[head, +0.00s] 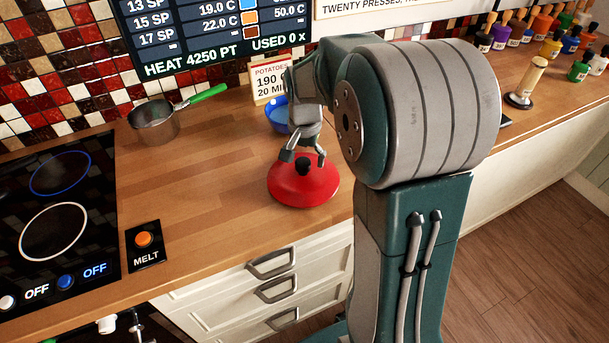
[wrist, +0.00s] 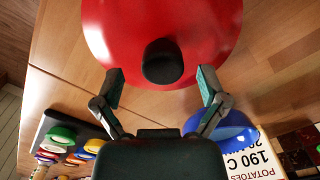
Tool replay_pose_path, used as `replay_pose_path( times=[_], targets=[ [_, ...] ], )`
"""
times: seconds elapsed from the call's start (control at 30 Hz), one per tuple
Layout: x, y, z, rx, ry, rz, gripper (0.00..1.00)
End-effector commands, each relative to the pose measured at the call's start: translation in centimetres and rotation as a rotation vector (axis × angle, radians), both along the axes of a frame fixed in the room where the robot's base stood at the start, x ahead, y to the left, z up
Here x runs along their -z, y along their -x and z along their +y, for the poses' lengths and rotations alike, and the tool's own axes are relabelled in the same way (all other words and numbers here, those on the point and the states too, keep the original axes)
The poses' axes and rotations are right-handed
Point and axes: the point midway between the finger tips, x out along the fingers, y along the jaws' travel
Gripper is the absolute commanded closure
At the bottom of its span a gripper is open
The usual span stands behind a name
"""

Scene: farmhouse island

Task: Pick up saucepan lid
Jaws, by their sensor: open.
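The saucepan lid (head: 291,186) is red and domed with a black knob. It lies on the wooden counter, close to the front edge. My gripper (head: 303,159) is open just above it, with its fingertips near the knob. In the wrist view the lid (wrist: 115,35) fills the upper middle. The black knob (wrist: 163,61) stands ahead of and between the open fingers of my gripper (wrist: 162,82), with a gap on each side. Nothing is held. I cannot tell whether a fingertip touches the lid.
A blue bowl (head: 278,115) and a potatoes card (head: 268,82) stand behind the lid. A steel saucepan (head: 154,124) with a green handle sits at the back left, beside the black hob (head: 60,200). A melt button (head: 144,240) is at the front left.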

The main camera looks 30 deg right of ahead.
Motion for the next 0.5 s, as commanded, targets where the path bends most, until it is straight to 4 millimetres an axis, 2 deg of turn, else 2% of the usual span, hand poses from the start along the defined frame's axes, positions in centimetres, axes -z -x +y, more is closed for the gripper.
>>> replay_pose_path(
  times=[0.1, 0.33, 0.37, 0.4, 0.47, 0.5],
  targets=[
    [1.16, 0.01, 0.02, -0.001, -0.001, 0.002, 0.08],
    [1.32, -0.02, 0.02, -0.001, 0.0, 0.0, 0.08],
    [1.31, -0.02, 0.02, -0.001, 0.0, 0.0, 0.12],
    [1.31, -0.02, 0.02, -0.001, 0.0, 0.0, 0.3],
    [1.29, -0.02, 0.0, -0.001, 0.0, 0.0, 0.57],
    [1.28, -0.01, -0.01, -0.001, 0.0, 0.0, 0.75]
  ],
)
